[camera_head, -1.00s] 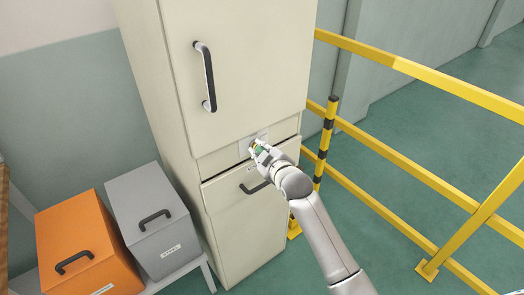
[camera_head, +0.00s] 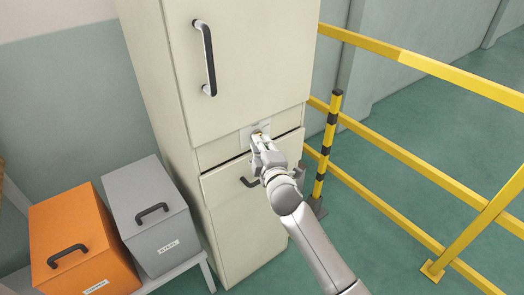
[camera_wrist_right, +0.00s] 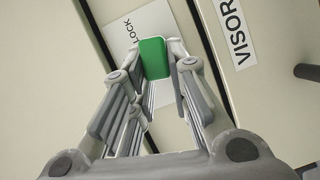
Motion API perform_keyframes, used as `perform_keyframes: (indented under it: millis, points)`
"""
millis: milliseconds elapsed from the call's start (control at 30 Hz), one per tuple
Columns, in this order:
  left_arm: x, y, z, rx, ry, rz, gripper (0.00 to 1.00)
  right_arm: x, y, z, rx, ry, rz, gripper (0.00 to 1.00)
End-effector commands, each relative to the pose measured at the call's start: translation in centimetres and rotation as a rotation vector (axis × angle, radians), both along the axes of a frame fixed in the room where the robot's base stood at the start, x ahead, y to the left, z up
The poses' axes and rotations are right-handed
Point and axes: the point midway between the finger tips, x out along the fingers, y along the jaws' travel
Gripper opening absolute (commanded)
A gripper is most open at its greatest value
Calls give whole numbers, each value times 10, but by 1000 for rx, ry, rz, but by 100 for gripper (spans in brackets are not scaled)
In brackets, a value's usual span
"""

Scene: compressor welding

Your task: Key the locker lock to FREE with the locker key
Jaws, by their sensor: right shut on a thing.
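The cream locker (camera_head: 245,70) stands in the middle of the head view, with a lock plate (camera_head: 247,132) between its upper door and the drawer below. In the right wrist view the lock plate (camera_wrist_right: 135,27) carries the word "LOCK". My right gripper (camera_head: 263,140) is at the lock plate. It is shut on the green-headed locker key (camera_wrist_right: 154,58), which sits between the fingertips in the wrist view. The key's shaft and the lock's keyhole are hidden, so I cannot tell how far the key is in. My left gripper is in neither view.
The drawer handle (camera_head: 249,182) is just below my right gripper, and the upper door handle (camera_head: 206,60) is above it. An orange box (camera_head: 75,235) and a grey box (camera_head: 150,200) stand at left. Yellow railings (camera_head: 420,70) stand at right.

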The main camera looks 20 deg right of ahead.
Motion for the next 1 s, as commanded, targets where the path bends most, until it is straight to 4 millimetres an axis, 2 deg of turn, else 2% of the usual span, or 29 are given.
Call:
perform_keyframes:
  millis: [33,100,433,467,633,1000]
  points:
    - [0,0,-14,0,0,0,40,0,0,-9,-50,-18,0,0]
    - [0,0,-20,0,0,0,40,0,0,-8,-106,-38,0,0]
    - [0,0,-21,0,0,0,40,0,1,-4,-162,-57,-1,0]
    - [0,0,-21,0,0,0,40,0,1,-4,-162,-56,-1,20]
    - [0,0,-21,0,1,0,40,0,1,-4,-161,-57,0,41]
    - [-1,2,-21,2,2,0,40,-2,1,-4,-160,-57,0,42]
